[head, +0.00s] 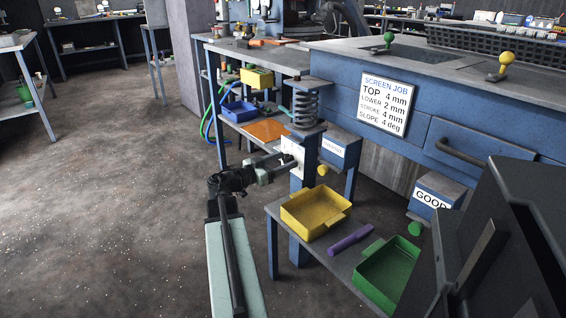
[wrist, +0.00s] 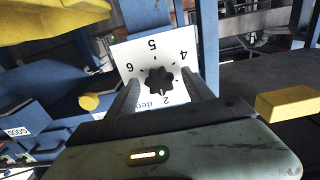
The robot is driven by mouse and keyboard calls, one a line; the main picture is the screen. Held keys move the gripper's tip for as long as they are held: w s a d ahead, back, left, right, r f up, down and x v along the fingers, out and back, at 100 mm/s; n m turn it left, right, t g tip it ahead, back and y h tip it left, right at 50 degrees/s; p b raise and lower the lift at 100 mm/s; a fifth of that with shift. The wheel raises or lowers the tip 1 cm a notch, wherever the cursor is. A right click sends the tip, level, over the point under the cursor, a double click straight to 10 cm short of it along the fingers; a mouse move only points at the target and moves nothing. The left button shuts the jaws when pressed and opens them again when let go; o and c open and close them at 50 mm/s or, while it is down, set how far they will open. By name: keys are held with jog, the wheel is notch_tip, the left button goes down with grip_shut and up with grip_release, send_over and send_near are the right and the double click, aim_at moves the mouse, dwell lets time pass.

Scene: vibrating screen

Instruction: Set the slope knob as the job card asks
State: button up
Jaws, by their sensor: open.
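The job card (head: 385,105) on the blue machine reads "SCREEN JOB, TOP 4 mm, LOWER 2 mm, STROKE 4 mm, SLOPE 4 deg". The slope knob (wrist: 158,82) is black and lobed, on a white dial plate (wrist: 125,58) that looks upside down in the wrist view. The figures 2, 4, 5 and 6 and part of "deg" show; I cannot tell where the knob points. My gripper (wrist: 161,88) is open, its fingers to either side of the knob in the picture; contact is unclear. In the head view my gripper (head: 284,162) reaches the plate on the blue post and hides the knob.
A yellow tray (head: 338,222), a purple bar (head: 350,239) and a green tray (head: 362,285) are on the low bench right of my arm. A spring (head: 306,105) tops the post. A blue "GOOD" box (head: 437,183) stands at right. The floor at left is clear.

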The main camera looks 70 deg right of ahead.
grip_shut()
jog(key=shift+n, duration=0.3)
jog(key=n, duration=0.5)
jog(key=shift+w+n, duration=0.1)
jog(key=shift+n, duration=0.2)
jog(key=n, duration=1.1)
jog(key=shift+n, duration=0.4)
jog(key=n, duration=0.5)
jog(key=shift+n, duration=0.4)
